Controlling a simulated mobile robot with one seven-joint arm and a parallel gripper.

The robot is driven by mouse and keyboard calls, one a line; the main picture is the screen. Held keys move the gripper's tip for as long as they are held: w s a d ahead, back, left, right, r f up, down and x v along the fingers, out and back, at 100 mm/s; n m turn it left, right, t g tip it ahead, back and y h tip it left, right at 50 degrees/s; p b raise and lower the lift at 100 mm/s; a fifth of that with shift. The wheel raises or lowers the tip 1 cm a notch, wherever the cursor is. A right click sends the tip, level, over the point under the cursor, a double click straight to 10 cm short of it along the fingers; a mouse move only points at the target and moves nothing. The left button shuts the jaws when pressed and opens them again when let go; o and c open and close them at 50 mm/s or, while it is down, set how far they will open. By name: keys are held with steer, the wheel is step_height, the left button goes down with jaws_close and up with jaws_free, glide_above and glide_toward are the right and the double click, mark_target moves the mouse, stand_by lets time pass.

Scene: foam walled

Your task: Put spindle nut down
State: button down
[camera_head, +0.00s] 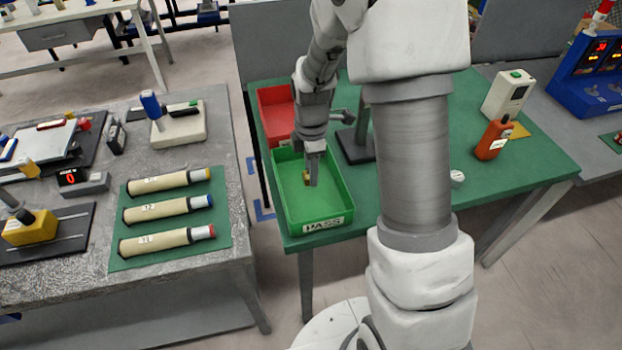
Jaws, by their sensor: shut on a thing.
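My gripper (314,180) points down inside the green bin labelled PASS (323,226). A small brass-yellow piece, which I take as the spindle nut (306,177), shows at the left side of the fingertips. My gripper is shut on it. The fingers hide part of the nut. I cannot tell whether the nut touches the bin floor.
A red bin (276,97) stands directly behind the green one on the green-topped table (440,200). A dark stand (357,140) is right of the bins. An orange device (493,139) and a white device (507,95) stand further right. My arm hides the table's middle.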

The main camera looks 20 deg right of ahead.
steer(key=shift+w+f, duration=0.15)
steer(key=shift+f, duration=1.9)
steer(key=shift+f+b, duration=0.2)
steer(key=shift+b, duration=0.1)
steer(key=c, duration=0.5)
jaws_free()
